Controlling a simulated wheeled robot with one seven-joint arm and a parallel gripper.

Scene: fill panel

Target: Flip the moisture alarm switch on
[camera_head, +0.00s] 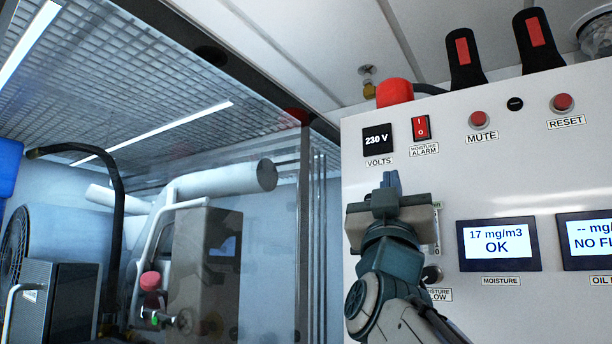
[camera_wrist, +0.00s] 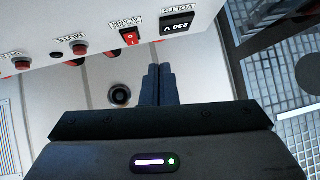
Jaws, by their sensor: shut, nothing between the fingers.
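The moisture alarm switch (camera_head: 420,128) is a red rocker marked I and O, above its "MOISTURE ALARM" label on the white panel. It also shows in the wrist view (camera_wrist: 130,37), above the fingertips. I cannot tell which side of the rocker is pressed in. My gripper (camera_head: 390,181) is shut and empty, its fingers together, below and a little left of the switch in the head view. In the wrist view my gripper (camera_wrist: 159,70) points toward the panel, and a gap shows between the fingertips and the switch.
The 230 V display (camera_head: 378,139) sits left of the switch, and the MUTE button (camera_head: 480,120) and RESET button (camera_head: 562,103) sit to its right. The moisture screen (camera_head: 498,245) reads 17 mg/m3 OK. A red beacon (camera_head: 394,92) stands on the panel's top edge. A transparent partition (camera_head: 304,230) stands left.

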